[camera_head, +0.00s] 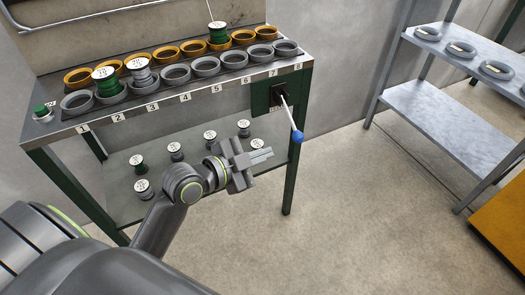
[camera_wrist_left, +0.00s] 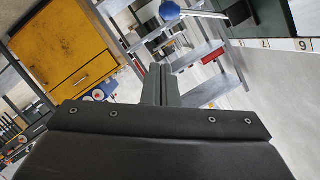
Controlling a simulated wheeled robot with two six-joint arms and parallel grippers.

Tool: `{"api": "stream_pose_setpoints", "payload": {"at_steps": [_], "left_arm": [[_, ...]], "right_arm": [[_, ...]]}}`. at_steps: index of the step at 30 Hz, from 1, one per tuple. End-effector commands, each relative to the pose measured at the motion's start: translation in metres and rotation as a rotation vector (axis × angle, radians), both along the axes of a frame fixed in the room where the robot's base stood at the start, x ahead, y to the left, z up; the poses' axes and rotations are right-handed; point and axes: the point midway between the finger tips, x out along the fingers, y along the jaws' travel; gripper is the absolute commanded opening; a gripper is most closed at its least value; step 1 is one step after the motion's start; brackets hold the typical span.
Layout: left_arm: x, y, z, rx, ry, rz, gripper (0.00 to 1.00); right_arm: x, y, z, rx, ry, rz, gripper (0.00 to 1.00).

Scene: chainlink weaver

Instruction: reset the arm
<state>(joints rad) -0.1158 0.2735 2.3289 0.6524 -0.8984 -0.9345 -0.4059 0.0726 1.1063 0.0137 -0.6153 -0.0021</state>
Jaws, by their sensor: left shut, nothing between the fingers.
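My left gripper (camera_head: 262,157) is in front of the green-legged bench, below its top and clear of it. Its fingers are shut and empty, pointing right in the head view. The fingers also show in the left wrist view (camera_wrist_left: 160,84), shut together. A lever with a blue ball knob (camera_head: 297,136) hangs down and right from a dark green plate (camera_head: 268,97) on the bench front, above and right of my gripper. The knob also shows in the left wrist view (camera_wrist_left: 169,11), near the top. My right gripper is in neither view.
The bench top (camera_head: 165,109) carries rows of grey and orange ring holders, with green and grey spools in some. Several spools stand on the lower shelf (camera_head: 118,186). A metal rack (camera_head: 436,112) with grey rings and an orange cabinet (camera_head: 502,222) stand right. The floor between is clear.

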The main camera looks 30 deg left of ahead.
Motion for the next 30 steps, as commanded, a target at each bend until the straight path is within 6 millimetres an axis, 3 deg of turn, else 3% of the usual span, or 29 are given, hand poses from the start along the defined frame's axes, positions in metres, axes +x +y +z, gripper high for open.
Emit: {"api": "stream_pose_setpoints", "payload": {"at_steps": [8,11,14,17,20,24,26,30], "left_arm": [[-0.003,0.002,-0.002,-0.002,0.006,0.003,0.0],[0.001,0.01,-0.021,-0.02,0.057,0.039,0.0],[0.007,0.026,-0.066,-0.06,0.168,0.123,0.0],[0.005,0.047,-0.134,-0.111,0.325,0.246,0.0],[-0.012,0.068,-0.207,-0.155,0.484,0.378,0.0],[-0.057,0.089,-0.303,-0.194,0.691,0.555,0.0],[-0.083,0.096,-0.34,-0.206,0.773,0.627,0.0],[-0.155,0.104,-0.417,-0.213,0.952,0.784,0.0]], "right_arm": [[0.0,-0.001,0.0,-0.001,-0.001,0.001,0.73],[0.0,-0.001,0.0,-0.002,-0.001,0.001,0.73],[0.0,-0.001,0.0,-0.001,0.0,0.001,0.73],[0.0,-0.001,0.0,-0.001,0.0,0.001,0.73],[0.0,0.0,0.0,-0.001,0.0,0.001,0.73],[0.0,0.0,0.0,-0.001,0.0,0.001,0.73],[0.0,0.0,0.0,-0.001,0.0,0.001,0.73],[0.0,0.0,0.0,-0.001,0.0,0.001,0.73]]}}
